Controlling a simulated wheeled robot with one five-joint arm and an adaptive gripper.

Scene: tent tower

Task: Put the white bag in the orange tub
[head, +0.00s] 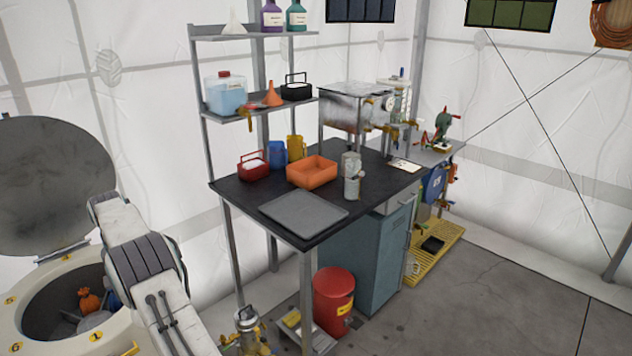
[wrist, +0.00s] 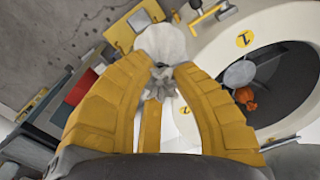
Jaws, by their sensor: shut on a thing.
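The white bag (wrist: 160,43) is in the wrist view, at the tips of my yellow-fingered gripper (wrist: 166,72). My gripper is shut on its gathered grey-white neck, and the bag's rounded body lies beyond the fingertips. The orange tub (head: 308,181) is a shallow rectangular box on the dark workbench (head: 238,200) in the head view. It looks empty. The tub does not show in the wrist view. My gripper and the held bag cannot be made out in the head view.
An open round vessel (head: 38,330) at left holds an orange bag (head: 89,300) and a pale item. A grey tray (head: 303,210), red carrier (head: 253,166), blue jug (head: 278,152), yellow jug (head: 295,147) and metal canisters (head: 352,188) surround the tub. A red bin (head: 332,300) stands below.

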